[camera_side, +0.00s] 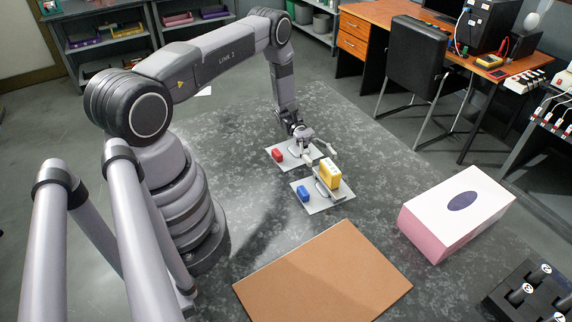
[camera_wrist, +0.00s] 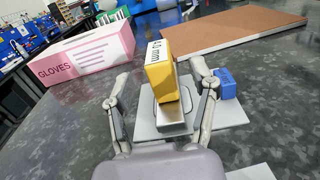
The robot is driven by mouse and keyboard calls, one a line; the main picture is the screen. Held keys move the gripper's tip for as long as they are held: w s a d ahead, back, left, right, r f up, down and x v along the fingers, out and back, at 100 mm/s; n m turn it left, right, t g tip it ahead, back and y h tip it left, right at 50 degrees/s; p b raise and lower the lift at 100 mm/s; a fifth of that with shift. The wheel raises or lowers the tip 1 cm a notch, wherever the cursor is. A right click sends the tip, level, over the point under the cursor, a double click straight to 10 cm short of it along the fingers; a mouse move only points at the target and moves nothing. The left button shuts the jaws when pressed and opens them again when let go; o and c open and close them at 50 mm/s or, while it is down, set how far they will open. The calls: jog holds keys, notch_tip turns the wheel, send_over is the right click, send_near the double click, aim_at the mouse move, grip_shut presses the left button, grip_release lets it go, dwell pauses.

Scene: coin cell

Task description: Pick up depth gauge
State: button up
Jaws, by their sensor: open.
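The depth gauge appears to be the yellow block (camera_side: 330,175) with a white label on top. My gripper (camera_side: 321,149) is open and empty, just behind the block in the side view. In the wrist view its two fingers (camera_wrist: 160,72) lie to the left and right of the block, with visible gaps. I cannot tell how far the tips are from it in depth.
A blue block (camera_side: 303,193) sits on the same plate, close to the right finger in the wrist view. A red block (camera_side: 277,155) sits on a second plate (camera_side: 286,163). A brown board (camera_side: 322,277), a pink-and-white glove box (camera_side: 458,210) and a black rack (camera_side: 530,292) stand farther off.

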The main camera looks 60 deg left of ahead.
aim_at(337, 177)
jog(key=d, duration=0.5)
jog(key=shift+s, duration=0.1)
jog(key=shift+a, duration=0.1)
grip_shut()
